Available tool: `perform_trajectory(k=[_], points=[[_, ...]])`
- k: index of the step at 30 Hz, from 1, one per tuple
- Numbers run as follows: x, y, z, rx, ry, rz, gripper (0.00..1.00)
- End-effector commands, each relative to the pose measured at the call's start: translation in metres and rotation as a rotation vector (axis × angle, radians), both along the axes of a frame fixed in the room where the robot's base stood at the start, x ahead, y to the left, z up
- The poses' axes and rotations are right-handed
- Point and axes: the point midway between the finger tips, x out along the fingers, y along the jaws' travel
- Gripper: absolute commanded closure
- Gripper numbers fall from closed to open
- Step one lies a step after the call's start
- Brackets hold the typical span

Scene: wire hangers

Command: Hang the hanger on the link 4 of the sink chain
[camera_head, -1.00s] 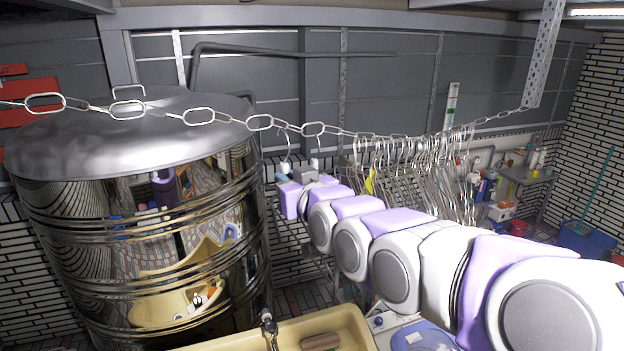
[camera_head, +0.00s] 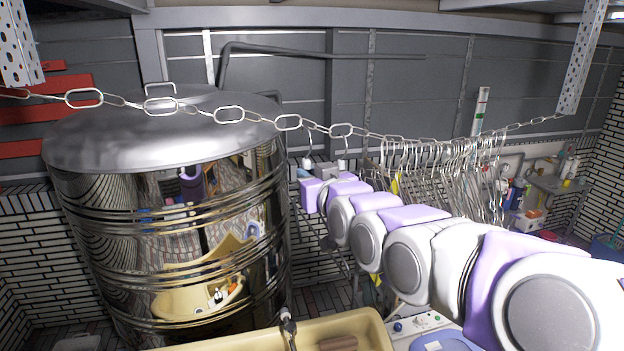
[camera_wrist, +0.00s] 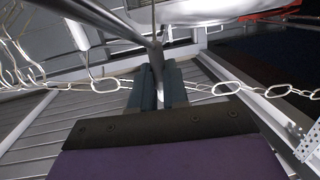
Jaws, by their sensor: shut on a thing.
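The metal sink chain (camera_head: 229,114) sags across the head view, with long oval links; it also crosses the wrist view (camera_wrist: 225,88). Which link is link 4 is not marked. My gripper (camera_head: 315,171) is near the chain, just below its oval links. In the wrist view my gripper (camera_wrist: 158,85) has its dark fingers shut on the metal wire of the hanger (camera_wrist: 157,62). The held hanger's hook (camera_head: 306,148) rises close to the chain; I cannot tell whether it touches. Its lower part is mostly hidden by my arm.
Another hook (camera_head: 342,150) stands at the chain just right. Several wire hangers (camera_head: 450,175) hang bunched further right. A large shiny tank (camera_head: 180,240) stands left, behind the chain. A yellowish sink (camera_head: 360,328) is below. Perforated brackets (camera_head: 585,55) hold the chain ends.

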Motion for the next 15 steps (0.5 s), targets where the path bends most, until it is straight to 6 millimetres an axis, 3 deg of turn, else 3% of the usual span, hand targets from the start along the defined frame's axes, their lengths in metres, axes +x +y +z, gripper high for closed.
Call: perform_trajectory(k=[15], points=[[0.022, 0.009, 0.0, 0.0, 0.0, -0.001, 1.0]])
